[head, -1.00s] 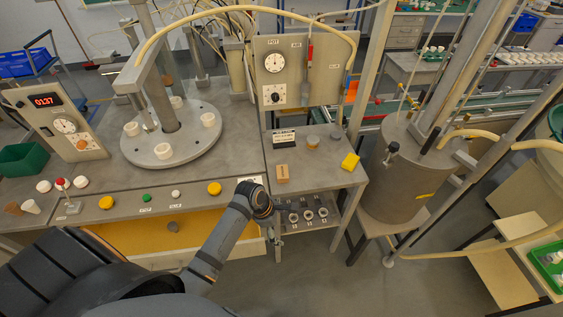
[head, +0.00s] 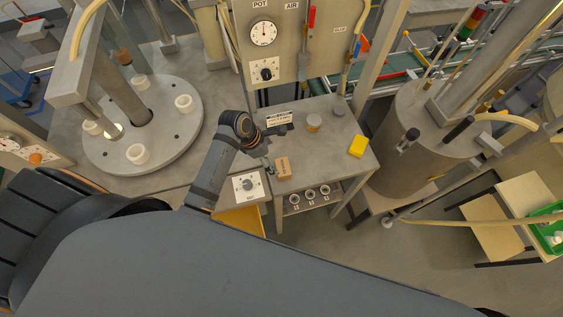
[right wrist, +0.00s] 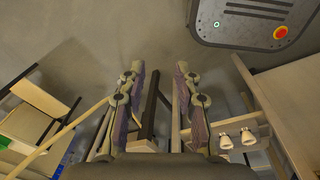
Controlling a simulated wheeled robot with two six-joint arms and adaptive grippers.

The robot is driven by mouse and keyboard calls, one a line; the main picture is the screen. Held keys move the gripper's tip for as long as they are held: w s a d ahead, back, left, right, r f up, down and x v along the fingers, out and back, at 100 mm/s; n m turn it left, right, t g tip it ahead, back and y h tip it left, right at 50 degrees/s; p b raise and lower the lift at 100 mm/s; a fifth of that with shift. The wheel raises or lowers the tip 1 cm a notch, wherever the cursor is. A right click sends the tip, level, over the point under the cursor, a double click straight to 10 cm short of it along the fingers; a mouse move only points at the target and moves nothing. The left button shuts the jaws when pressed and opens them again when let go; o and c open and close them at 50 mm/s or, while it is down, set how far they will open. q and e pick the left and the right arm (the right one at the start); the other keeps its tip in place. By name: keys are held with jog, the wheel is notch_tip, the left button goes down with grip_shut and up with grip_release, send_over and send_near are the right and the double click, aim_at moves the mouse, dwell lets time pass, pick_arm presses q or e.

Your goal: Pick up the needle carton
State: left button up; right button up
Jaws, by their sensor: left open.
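The small brown carton (head: 283,168), which I take as the needle carton, stands on the grey side table (head: 330,165), near its front left edge. My left gripper (head: 268,147) is open, over the table's left edge, just behind and left of the carton. Its fingers are small and partly hidden by the wrist, and I cannot tell whether they touch the carton. My right gripper (right wrist: 158,100) shows only in the right wrist view, with its fingers wide apart and nothing between them. The carton does not show clearly there.
A black-and-white sign (head: 279,119), a small jar (head: 313,123), a grey cap (head: 339,110) and a yellow block (head: 358,146) share the table. A gauge panel (head: 266,45) rises behind. A metal cylinder (head: 410,165) stands at right. The round turntable (head: 175,145) is at left.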

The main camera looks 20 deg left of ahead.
aim_at(282, 166)
pick_arm(q)
jog(key=shift+d+f, duration=0.35)
jog(key=shift+f, duration=0.25)
jog(key=shift+d+f, duration=0.35)
jog(key=shift+f, duration=0.25)
jog(key=f, duration=0.1)
jog(key=w+f+p, duration=0.1)
jog(key=shift+d+f, duration=0.15)
jog(key=shift+f, duration=0.15)
jog(key=p+x, duration=0.1)
jog(key=x, duration=0.2)
jog(key=shift+s+d+f, duration=0.1)
jog(key=shift+f, duration=0.25)
jog(key=c, duration=1)
jog(key=shift+c, duration=0.7)
pick_arm(e)
notch_tip(282, 166, up, 2)
jog(key=shift+d+r, duration=0.15)
jog(key=shift+w, duration=0.1)
